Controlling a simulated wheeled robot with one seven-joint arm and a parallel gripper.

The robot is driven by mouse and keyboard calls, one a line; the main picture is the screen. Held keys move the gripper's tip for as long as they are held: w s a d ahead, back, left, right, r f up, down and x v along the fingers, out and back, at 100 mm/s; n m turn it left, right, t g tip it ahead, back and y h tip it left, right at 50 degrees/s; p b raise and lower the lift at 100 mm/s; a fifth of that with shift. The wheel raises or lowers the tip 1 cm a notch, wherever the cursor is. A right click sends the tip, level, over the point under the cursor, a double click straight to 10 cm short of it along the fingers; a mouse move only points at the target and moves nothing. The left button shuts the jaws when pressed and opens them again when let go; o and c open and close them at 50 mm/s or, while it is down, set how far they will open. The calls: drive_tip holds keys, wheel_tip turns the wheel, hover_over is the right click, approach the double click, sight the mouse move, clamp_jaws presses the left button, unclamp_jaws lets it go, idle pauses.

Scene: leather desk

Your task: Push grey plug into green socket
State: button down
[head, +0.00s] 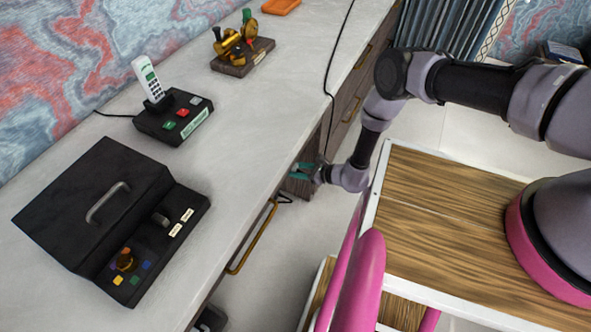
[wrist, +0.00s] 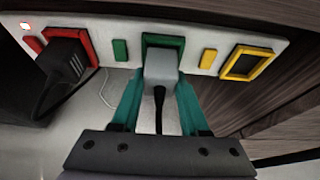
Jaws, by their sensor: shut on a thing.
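The grey plug (wrist: 161,69) is between the teal fingers of my gripper (wrist: 160,82) in the wrist view, with its dark cord trailing back toward me. My gripper is shut on it. The plug's front end is lined up with the green socket (wrist: 164,41) and overlaps its lower frame. The plug hides most of the socket opening, so I cannot tell how deep it sits. In the head view my gripper (head: 304,171) is low beside the desk's front; plug and socket cannot be made out there.
The white socket strip (wrist: 207,33) also has a red socket (wrist: 88,42) with a black plug (wrist: 66,63) in it and an empty yellow socket (wrist: 247,62). Desk drawers and a brass handle (head: 250,240) are near the arm. A black case (head: 95,205) and a phone (head: 150,80) stand on the desk.

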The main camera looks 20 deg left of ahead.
drive_tip(key=shift+a, duration=0.55)
drive_tip(key=shift+c, duration=1.7)
unclamp_jaws()
drive_tip(key=shift+d, duration=0.1)
drive_tip(key=w+v, duration=0.1)
drive_tip(key=v, duration=0.9)
drive_tip(key=shift+s+d, duration=0.3)
drive_tip(key=shift+s, duration=0.15)
drive_tip(key=shift+r, duration=0.1)
